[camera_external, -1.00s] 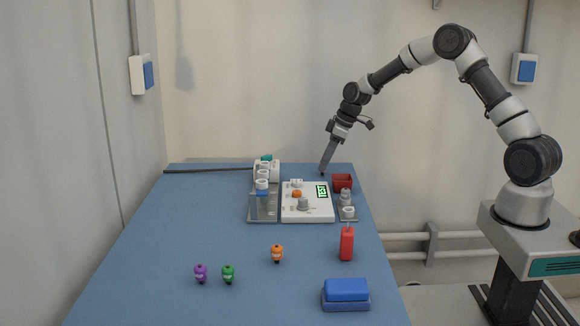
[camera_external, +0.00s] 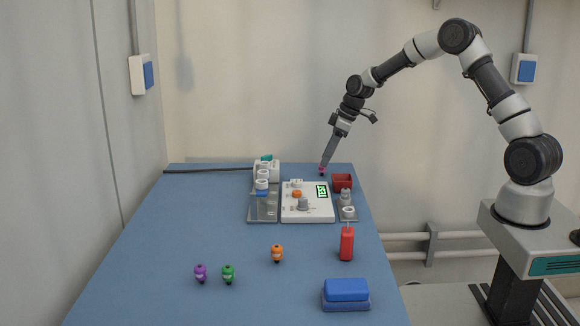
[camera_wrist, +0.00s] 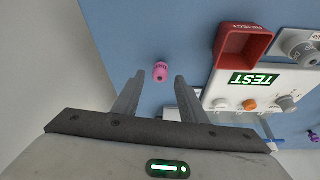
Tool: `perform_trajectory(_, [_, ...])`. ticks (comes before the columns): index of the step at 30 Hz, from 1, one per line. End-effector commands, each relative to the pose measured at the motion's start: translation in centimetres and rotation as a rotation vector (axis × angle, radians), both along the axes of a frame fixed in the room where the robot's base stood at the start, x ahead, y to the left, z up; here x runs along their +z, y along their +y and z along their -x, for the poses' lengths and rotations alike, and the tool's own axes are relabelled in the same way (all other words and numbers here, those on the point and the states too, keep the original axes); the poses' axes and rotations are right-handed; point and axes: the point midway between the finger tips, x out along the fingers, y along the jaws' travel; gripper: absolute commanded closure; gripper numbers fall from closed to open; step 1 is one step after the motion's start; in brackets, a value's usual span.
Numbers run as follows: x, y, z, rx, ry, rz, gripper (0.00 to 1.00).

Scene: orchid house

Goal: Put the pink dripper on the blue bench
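The pink dripper (camera_external: 322,171) is small and stands at the far edge of the blue bench (camera_external: 190,235), left of the red bin. In the wrist view the pink dripper (camera_wrist: 160,71) shows from above against the blue bench top (camera_wrist: 140,30). My gripper (camera_external: 326,163) is just above it, pointing down. In the wrist view my gripper (camera_wrist: 159,77) is open, its two fingers apart on either side of the dripper, with no finger touching it that I can see.
Orange (camera_external: 277,253), green (camera_external: 228,274) and purple (camera_external: 201,273) drippers, a red bottle (camera_external: 347,245) and a blue block (camera_external: 346,290) are nearer.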

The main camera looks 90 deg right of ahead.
Motion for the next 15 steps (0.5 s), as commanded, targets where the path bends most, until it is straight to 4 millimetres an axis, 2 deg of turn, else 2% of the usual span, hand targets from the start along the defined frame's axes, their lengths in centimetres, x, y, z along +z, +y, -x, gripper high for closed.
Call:
perform_trajectory(1, [1.4,0.0,0.4,-0.001,-0.002,0.003,0.62])
perform_trajectory(6, [4.8,0.2,1.9,0.0,-0.001,0.003,0.62])
perform_trajectory(10, [7.0,0.4,2.8,-0.001,-0.001,0.002,0.62])
perform_trajectory(15, [8.6,0.6,3.5,0.0,0.0,0.0,0.62])
